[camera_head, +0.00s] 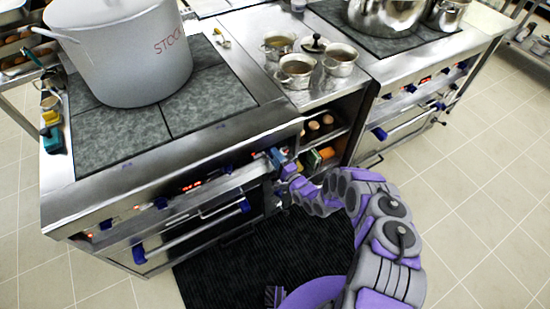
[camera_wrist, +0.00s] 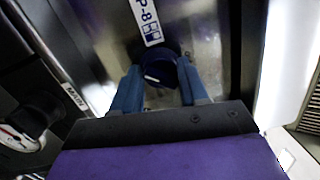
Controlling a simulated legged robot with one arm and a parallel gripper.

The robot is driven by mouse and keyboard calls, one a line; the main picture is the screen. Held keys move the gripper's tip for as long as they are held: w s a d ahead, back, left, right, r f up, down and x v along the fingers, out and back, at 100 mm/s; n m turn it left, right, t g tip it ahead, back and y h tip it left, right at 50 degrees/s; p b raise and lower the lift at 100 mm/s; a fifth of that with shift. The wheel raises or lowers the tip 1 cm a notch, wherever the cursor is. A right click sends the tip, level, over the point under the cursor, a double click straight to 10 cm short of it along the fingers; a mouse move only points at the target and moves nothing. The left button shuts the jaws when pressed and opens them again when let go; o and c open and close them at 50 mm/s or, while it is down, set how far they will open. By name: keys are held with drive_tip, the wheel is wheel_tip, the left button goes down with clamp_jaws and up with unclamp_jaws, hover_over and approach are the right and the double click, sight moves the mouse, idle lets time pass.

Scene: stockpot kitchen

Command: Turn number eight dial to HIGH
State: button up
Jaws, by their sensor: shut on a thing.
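A dark blue dial (camera_wrist: 161,69) sits on the metal front panel in the wrist view, just below a white label (camera_wrist: 148,22) reading "P-8". My gripper (camera_wrist: 159,76) has its two blue fingers on either side of the dial, shut on it. In the head view my gripper (camera_head: 279,160) is at the right end of the left stove's front panel (camera_head: 215,170). There it hides the dial. I cannot read the dial's setting or a HIGH mark.
A "MAIN" label (camera_wrist: 74,98), a dark knob (camera_wrist: 38,112) and a gauge (camera_wrist: 18,139) are left of the fingers in the wrist view. A large stockpot (camera_head: 130,55) stands on the left stove. Other blue dials (camera_head: 160,203) line its front. A black mat (camera_head: 290,245) lies below.

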drive_tip(key=o, duration=0.8)
drive_tip(key=shift+d+f, duration=0.25)
drive_tip(key=shift+f, duration=0.1)
drive_tip(key=shift+c, duration=0.2)
drive_tip(key=shift+o, duration=1.4)
drive_tip(key=shift+w+r, duration=0.1)
drive_tip(key=shift+r, duration=0.1)
drive_tip(key=p+v, duration=0.2)
drive_tip(key=v, duration=1.5)
drive_tip(key=shift+s, duration=0.2)
